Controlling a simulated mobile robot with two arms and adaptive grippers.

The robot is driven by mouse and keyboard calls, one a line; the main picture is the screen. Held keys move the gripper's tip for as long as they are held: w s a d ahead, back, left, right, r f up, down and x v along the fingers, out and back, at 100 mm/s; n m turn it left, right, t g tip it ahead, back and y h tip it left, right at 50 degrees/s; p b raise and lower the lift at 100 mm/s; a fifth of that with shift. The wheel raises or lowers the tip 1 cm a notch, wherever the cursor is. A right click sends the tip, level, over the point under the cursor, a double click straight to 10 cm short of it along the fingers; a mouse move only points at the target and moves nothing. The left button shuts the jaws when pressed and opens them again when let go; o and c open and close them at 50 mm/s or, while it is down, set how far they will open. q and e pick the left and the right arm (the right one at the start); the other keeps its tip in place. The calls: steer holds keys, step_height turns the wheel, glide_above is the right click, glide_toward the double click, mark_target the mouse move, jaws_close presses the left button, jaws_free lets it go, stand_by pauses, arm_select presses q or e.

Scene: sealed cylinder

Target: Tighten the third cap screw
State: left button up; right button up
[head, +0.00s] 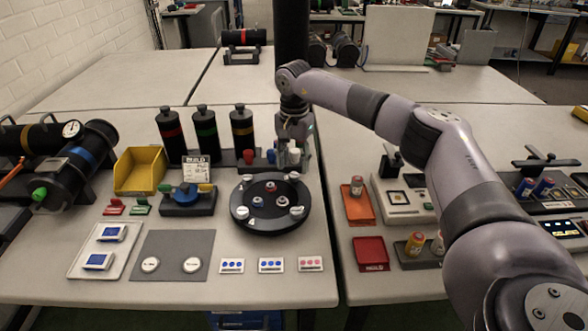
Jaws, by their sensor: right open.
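A round black fixture (242,222) stands on the bench in the middle, with several small pale, red and blue pieces on its top. Which piece is the third cap screw, I cannot tell at this size. My right gripper (294,148) points down behind the round fixture, above a low black holder with a red piece (247,156) and a white piece (293,156). It is open and apart from the round fixture. Whether it touches the white piece I cannot tell. My left gripper is out of view.
Three black cylinders (206,132) and a yellow bin (139,172) stand at the left back. A grey mat (172,248) lies at the front left. Printed cards (270,265) lie along the front.

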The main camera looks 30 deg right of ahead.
mark_target(294, 174)
steer(key=shift+f, duration=1.65)
jaws_close()
